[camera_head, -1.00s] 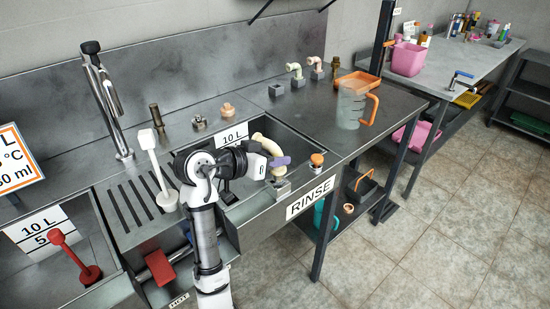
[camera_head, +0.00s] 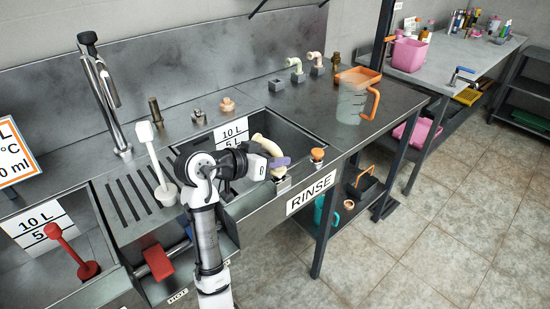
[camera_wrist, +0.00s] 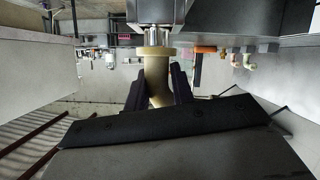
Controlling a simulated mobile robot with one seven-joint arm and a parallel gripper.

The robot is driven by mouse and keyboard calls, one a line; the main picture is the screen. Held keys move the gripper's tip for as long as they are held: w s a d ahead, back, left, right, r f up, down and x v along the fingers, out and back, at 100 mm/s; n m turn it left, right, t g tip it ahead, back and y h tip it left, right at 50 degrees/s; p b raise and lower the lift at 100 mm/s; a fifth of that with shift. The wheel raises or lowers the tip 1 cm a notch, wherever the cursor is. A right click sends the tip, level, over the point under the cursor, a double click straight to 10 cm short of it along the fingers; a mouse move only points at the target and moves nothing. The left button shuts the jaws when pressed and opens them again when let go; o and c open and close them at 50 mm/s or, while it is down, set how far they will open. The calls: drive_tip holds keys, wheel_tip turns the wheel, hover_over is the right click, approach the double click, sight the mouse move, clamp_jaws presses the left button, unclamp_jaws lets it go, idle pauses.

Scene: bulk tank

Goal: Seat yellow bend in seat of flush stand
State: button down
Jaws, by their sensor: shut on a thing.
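The pale yellow bend (camera_head: 268,146) is in my gripper (camera_head: 279,162) at the front edge of the rinse sink. Its curved top rises above the dark purple fingers. The flush stand (camera_head: 283,186), a small grey block, is right below the gripper. In the wrist view, which is upside down, the bend (camera_wrist: 157,75) is between both fingers, and its flanged end (camera_wrist: 156,51) lines up with the silver seat (camera_wrist: 155,38) of the stand. Flange and seat look very close or touching; I cannot tell whether the bend is fully down.
An orange-topped fitting (camera_head: 317,154) stands just right of the stand. A clear jug with orange handle (camera_head: 352,104) is on the counter. Two pale bends on grey blocks (camera_head: 296,70) (camera_head: 317,64) stand at the back. A white brush (camera_head: 152,158) stands left of my arm.

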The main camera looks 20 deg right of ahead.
drive_tip(key=shift+f+b, duration=0.5)
drive_tip(key=shift+f, duration=0.4)
drive_tip(key=c, duration=1.1)
unclamp_jaws()
drive_tip(key=b+v, duration=0.1)
drive_tip(key=v, duration=1.3)
drive_tip(key=shift+d+b, duration=0.1)
drive_tip(key=shift+b, duration=0.3)
